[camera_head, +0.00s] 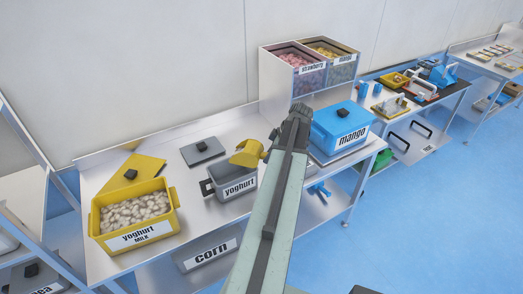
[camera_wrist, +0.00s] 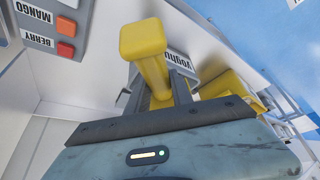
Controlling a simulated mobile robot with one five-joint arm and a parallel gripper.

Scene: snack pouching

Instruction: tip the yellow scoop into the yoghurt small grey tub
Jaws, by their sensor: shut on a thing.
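The small grey tub (camera_head: 235,188) labelled "yoghurt" stands open on the metal bench in the head view, left of my arm. The yellow scoop (camera_head: 247,153) is above the tub's right part and looks tilted. My gripper (camera_wrist: 158,95) is shut on the scoop's handle, which also shows in the wrist view (camera_wrist: 147,42). My arm partly hides the jaws in the head view. Part of the tub's "yoghurt" label (camera_wrist: 182,64) shows behind the handle in the wrist view. I cannot tell what is in the scoop or the tub.
A yellow tub (camera_head: 174,229) labelled "yoghurt MILK", full of pale pieces, stands left. A dark lid (camera_head: 203,151) and a yellow lid (camera_head: 127,175) lie behind. A blue "mango" tub (camera_head: 338,128) stands right of my arm. Strawberry and mango bins (camera_head: 310,69) stand at the back.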

